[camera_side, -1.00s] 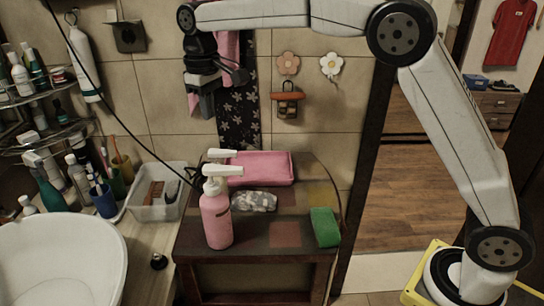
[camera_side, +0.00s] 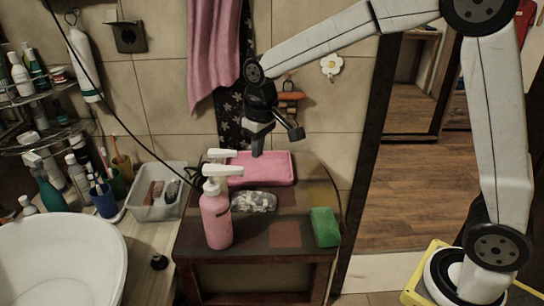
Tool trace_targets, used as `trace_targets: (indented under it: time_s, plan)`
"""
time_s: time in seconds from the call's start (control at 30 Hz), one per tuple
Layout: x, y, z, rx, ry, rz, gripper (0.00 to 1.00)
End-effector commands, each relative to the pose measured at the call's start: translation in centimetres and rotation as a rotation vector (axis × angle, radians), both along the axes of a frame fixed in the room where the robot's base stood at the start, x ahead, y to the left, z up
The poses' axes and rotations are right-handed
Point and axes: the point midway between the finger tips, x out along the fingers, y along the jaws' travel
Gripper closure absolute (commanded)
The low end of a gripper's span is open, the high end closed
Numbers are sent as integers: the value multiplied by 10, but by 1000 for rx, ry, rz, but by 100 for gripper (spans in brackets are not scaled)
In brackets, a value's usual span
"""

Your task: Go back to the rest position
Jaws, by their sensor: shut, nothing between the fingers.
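My gripper (camera_side: 257,152) hangs pointing down over the back of the small dark table, close to the pink folded cloth or case (camera_side: 275,168). Its fingers are together with nothing between them. Whether the tips touch the pink item cannot be told from this angle. A pink pump bottle (camera_side: 216,220) stands upright at the table's front left, and a second white pump head (camera_side: 218,154) shows behind it.
The small table (camera_side: 195,262) also holds a grey patterned item (camera_side: 254,201) and a green sponge (camera_side: 324,228). A clear bin (camera_side: 158,208) and a white basin (camera_side: 60,262) are at left. A pink towel (camera_side: 213,45) hangs on the tiled wall behind.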

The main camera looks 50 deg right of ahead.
Motion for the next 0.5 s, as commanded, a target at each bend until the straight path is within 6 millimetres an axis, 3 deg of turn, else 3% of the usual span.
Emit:
trace_targets:
  time_s: [0.5]
  plan:
    - [-104,-37,-64,8,-77,-90,100]
